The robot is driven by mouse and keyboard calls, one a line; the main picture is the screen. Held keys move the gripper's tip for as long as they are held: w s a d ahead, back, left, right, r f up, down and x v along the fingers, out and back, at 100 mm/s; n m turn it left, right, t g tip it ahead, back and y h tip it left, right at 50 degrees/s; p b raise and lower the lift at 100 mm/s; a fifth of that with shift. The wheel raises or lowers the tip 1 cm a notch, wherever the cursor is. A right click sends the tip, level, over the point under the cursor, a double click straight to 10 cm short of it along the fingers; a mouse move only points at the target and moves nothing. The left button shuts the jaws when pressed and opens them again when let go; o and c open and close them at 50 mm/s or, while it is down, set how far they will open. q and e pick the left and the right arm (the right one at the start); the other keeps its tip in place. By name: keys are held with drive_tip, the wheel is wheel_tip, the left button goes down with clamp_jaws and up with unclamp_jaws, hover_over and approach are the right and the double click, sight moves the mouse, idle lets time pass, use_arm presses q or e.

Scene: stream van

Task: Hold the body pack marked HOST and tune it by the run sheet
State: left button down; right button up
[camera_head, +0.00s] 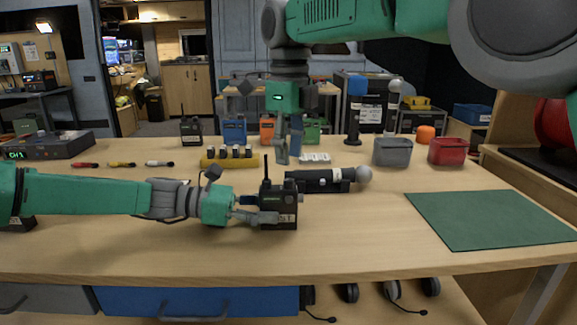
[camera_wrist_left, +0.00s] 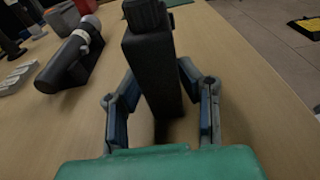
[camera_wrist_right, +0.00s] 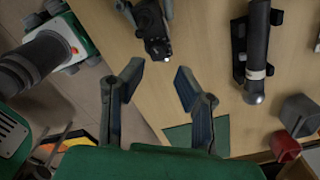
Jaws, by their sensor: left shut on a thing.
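The black body pack (camera_head: 284,206) stands upright on the table with its antenna up. A pale label low on its front is partly covered and shows "ST". My left gripper (camera_head: 264,208) is shut on it from the left; the left wrist view shows the pack (camera_wrist_left: 150,75) between the two fingers. My right gripper (camera_head: 289,150) hangs above the table behind the pack. In the right wrist view it (camera_wrist_right: 158,72) is open and empty, with the pack (camera_wrist_right: 153,30) beyond its fingertips. I cannot pick out the run sheet.
A microphone (camera_head: 325,181) lies in a black holder right of the pack. Behind are a yellow block (camera_head: 229,162), another body pack (camera_head: 191,129), a receiver (camera_head: 48,145), and grey (camera_head: 392,152) and red (camera_head: 448,152) bins. A green mat (camera_head: 490,218) lies clear at right.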

sight(289, 179)
drive_tip(key=shift+f, duration=2.7)
drive_tip(key=n, duration=0.6)
drive_tip(key=shift+n, duration=1)
drive_tip(key=n, duration=0.5)
